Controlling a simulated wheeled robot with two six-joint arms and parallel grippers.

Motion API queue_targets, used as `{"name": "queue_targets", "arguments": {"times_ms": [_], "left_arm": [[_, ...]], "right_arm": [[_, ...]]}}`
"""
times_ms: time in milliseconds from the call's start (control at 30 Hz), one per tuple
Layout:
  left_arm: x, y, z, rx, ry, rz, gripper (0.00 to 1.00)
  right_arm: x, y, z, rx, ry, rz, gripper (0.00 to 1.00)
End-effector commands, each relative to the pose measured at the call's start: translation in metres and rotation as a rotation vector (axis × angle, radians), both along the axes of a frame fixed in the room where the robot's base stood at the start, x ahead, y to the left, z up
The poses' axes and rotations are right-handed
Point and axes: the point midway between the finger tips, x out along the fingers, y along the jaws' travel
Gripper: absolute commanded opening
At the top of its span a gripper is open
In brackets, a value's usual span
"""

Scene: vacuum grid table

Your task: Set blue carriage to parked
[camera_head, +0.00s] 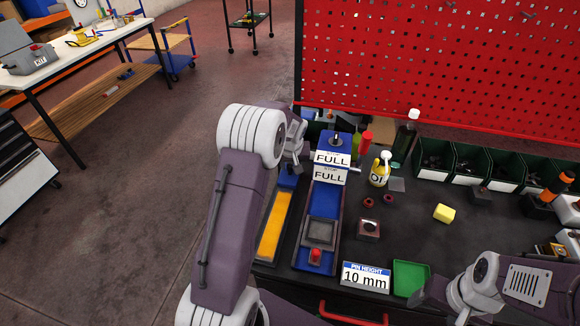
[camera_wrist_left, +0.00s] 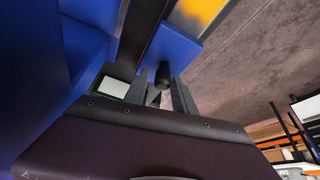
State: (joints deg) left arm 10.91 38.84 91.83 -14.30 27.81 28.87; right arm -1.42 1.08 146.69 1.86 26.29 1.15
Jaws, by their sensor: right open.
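The blue carriage (camera_head: 287,180) sits at the far end of a narrow track with a yellow strip (camera_head: 273,225). In the left wrist view the carriage (camera_wrist_left: 172,52) is a blue block with a black knob (camera_wrist_left: 163,74). My left gripper (camera_head: 295,150) is at the carriage, partly hidden by my own arm in the head view. In the wrist view its fingers (camera_wrist_left: 164,92) lie on either side of the knob; whether they touch it I cannot tell. My right gripper (camera_head: 422,296) is open near the front edge, beside the green tray.
A blue fixture (camera_head: 322,205) with "FULL" labels and a red button stands just right of the track. A "10 mm" sign (camera_head: 366,277) and green tray (camera_head: 410,278) are in front. A yellow block (camera_head: 444,213) lies right of centre. Red pegboard (camera_head: 440,70) rises behind.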

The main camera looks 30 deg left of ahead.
Motion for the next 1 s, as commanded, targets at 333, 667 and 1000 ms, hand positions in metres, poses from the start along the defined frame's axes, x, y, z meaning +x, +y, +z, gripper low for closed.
{"name": "queue_targets", "arguments": {"times_ms": [333,667,1000], "left_arm": [[-0.003,-0.001,0.000,-0.003,0.008,0.002,0.41],[-0.024,-0.013,0.060,-0.001,0.004,0.001,0.41],[-0.032,-0.017,0.081,-0.002,0.008,0.001,0.41]], "right_arm": [[0.000,0.000,0.000,0.000,0.000,0.000,0.72],[0.000,0.000,-0.005,0.000,0.000,0.000,0.72],[0.000,0.000,-0.006,0.000,0.000,0.000,0.72]]}}
